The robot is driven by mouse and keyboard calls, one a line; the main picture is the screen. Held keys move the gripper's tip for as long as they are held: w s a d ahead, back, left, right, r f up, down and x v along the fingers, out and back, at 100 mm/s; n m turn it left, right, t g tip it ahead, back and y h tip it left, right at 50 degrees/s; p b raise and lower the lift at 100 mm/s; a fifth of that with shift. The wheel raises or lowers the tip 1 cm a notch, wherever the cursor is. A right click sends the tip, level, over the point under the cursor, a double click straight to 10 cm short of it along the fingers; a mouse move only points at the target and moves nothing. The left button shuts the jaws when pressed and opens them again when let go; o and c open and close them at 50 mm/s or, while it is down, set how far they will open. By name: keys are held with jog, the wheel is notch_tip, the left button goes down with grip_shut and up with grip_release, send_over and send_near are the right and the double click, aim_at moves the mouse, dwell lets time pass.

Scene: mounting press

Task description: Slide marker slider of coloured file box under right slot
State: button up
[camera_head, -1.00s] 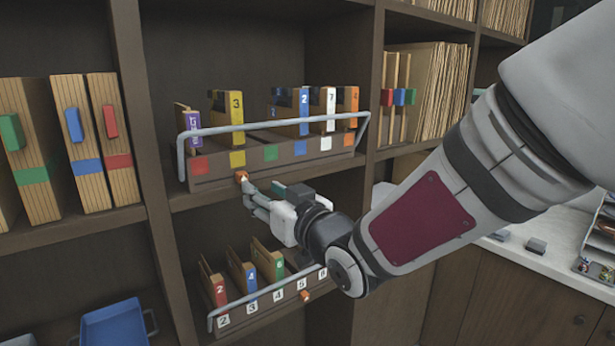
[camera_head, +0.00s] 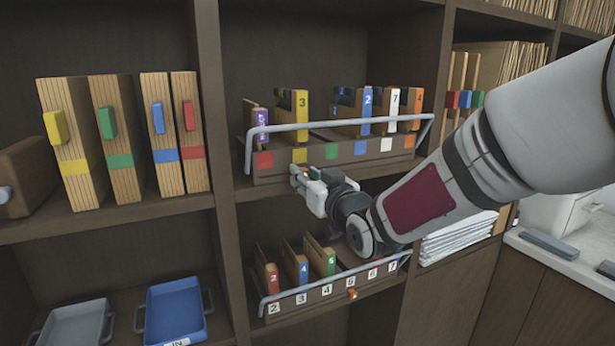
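The coloured file box (camera_head: 345,163) stands on the upper shelf. Its front has a row of red, yellow (camera_head: 300,155), green (camera_head: 332,151), blue, white and orange squares. Files with purple, yellow, blue, white and orange labels stand in it. My gripper (camera_head: 299,175) is at the lower front edge of this box, just below the yellow square. The marker slider is mostly hidden by the fingers; a small orange spot shows among them. I cannot tell whether the fingers are closed on it.
A numbered file box (camera_head: 330,290) with an orange slider (camera_head: 352,294) stands on the shelf below. A pale rail (camera_head: 345,124) runs along the coloured box's front. Upright folders (camera_head: 120,140) stand to the left, with a blue tray (camera_head: 175,310) beneath. My arm covers the right side.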

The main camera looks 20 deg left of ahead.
grip_shut()
jog(key=s+a, duration=0.2)
jog(key=s, duration=0.1)
jog(key=s+a, duration=0.3)
jog(key=shift+s+a+p, duration=0.1)
jog(key=shift+p, duration=0.2)
jog(key=o, duration=0.5)
grip_release()
jog(key=shift+o, duration=0.2)
send_near(265, 176)
jog(key=v, duration=0.5)
jog(key=shift+s+d, duration=0.25)
